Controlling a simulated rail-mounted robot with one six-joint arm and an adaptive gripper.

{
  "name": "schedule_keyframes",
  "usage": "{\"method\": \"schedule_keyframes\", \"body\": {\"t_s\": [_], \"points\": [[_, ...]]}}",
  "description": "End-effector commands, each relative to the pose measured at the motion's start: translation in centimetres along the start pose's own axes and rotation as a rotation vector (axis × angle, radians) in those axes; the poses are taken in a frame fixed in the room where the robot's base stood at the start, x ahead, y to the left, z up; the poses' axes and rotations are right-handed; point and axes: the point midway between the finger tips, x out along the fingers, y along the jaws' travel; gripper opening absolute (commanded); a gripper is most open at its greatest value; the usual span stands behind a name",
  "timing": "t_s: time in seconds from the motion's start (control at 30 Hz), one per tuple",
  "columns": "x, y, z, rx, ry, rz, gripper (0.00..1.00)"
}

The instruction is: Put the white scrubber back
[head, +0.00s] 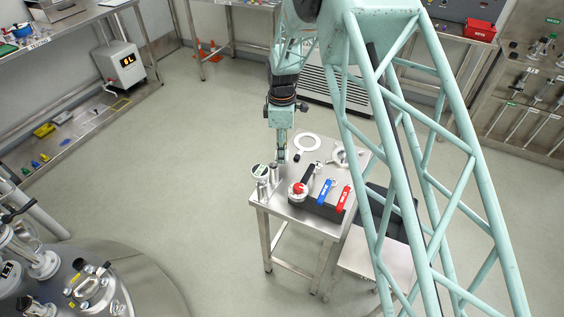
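No thing in the head view can be picked out with certainty as the white scrubber. My gripper (282,158) points down over the far left part of this table, close to a steel cylinder (273,172). The white box is far from it; the ring is a little to its right. The fingers are too small to show whether they are open or hold anything.
A large steel vessel (150,275) fills the lower left. The floor between is clear.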

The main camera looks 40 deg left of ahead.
Motion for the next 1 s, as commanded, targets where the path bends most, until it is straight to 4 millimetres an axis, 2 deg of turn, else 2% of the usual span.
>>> {"method": "schedule_keyframes", "body": {"t_s": [0.17,0.63,1.0], "points": [[1.5,0.0,0.0,0.000,0.000,-0.001,0.24],[2.0,0.0,0.0,0.000,0.000,-0.001,0.24],[5.2,0.0,0.0,0.000,0.000,0.000,0.24]]}}
